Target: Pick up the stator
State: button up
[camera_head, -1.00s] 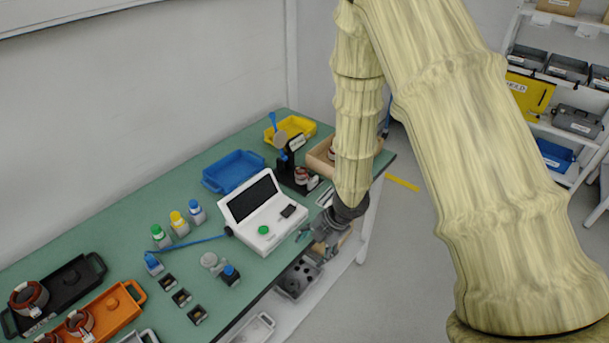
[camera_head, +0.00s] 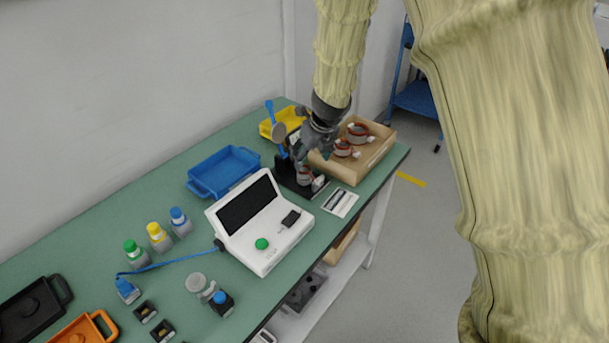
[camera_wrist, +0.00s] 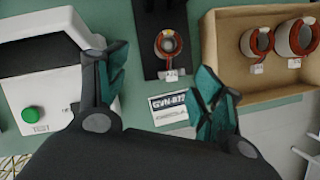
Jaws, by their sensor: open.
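A small stator with a copper-red ring (camera_head: 304,177) sits on the black test fixture (camera_head: 284,172) beside the white tester. It also shows ahead of my fingers in the wrist view (camera_wrist: 159,46), with a white tag at its lower edge. My gripper (camera_head: 308,150) is open and empty, just above the fixture. In the wrist view its fingers (camera_wrist: 160,80) are spread wide, with the stator apart from them, beyond the gap. Two more stators, a smaller one (camera_head: 343,149) and a larger one (camera_head: 357,131), lie in the tan box (camera_head: 352,174).
The white tester (camera_head: 260,225) with a green button stands left of the fixture. A blue tray (camera_head: 223,171) and a yellow bin (camera_head: 269,128) are behind. A label card (camera_head: 341,203) lies in front of the fixture. Bottles and small parts occupy the table's left.

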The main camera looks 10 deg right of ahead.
jog(key=w, duration=0.1)
send_near(305, 170)
jog(key=shift+s+a+f, duration=0.25)
jog(key=shift+a+f, duration=0.15)
jog(key=shift+f, duration=0.3)
jog(key=shift+s+a+f, duration=0.2)
jog(key=shift+a+f, duration=0.2)
jog(key=shift+f, duration=0.3)
jog(key=shift+w+d+f+p, duration=0.1)
jog(key=shift+w+f+p, duration=0.4)
jog(key=shift+f, duration=0.3)
jog(key=shift+w+d+f+p, duration=0.1)
jog(key=shift+w+f+p, duration=0.35)
jog(key=shift+f, duration=0.35)
jog(key=shift+w+a+f, duration=0.1)
jog(key=shift+w+f, duration=0.15)
jog(key=shift+f, duration=0.45)
jog(key=c, duration=1.2)
